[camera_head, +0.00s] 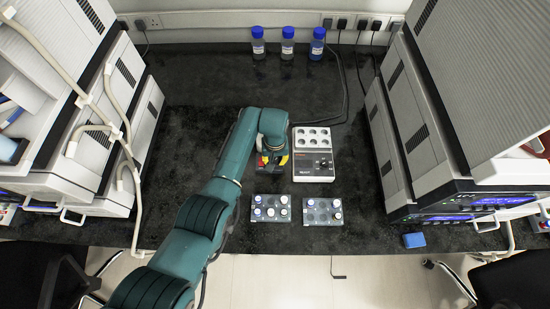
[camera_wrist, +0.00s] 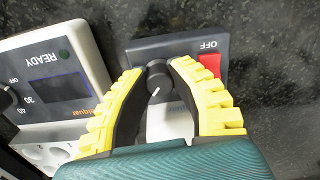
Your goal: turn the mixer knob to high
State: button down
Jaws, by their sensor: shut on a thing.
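The mixer (camera_wrist: 138,52) is a dark grey box with an OFF label and a red switch (camera_wrist: 211,64) in the wrist view. Its round black knob (camera_wrist: 158,82) sits between the yellow-padded fingers of my gripper (camera_wrist: 160,70). The gripper is shut on the knob, with a finger on either side. The white mark on the knob points toward the lower left of the wrist view. In the head view my gripper (camera_head: 271,160) is over the mixer, which is mostly hidden by it and my arm. A high mark is not legible.
A white device (camera_head: 314,174) with wells, a screen reading READY and its own knob stands close beside the mixer. Two racks of vials (camera_head: 270,214) (camera_head: 323,218) lie in front. Blue-capped bottles (camera_head: 288,47) stand at the back. Large instruments flank the dark bench.

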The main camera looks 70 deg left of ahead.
aim_at(275, 160)
jog(key=m+p, duration=0.1)
jog(key=m, duration=0.4)
jog(key=shift+m, duration=2.5)
jog(key=c, duration=0.9)
grip_release()
jog(key=shift+o, duration=0.2)
notch_tip(275, 160, up, 12)
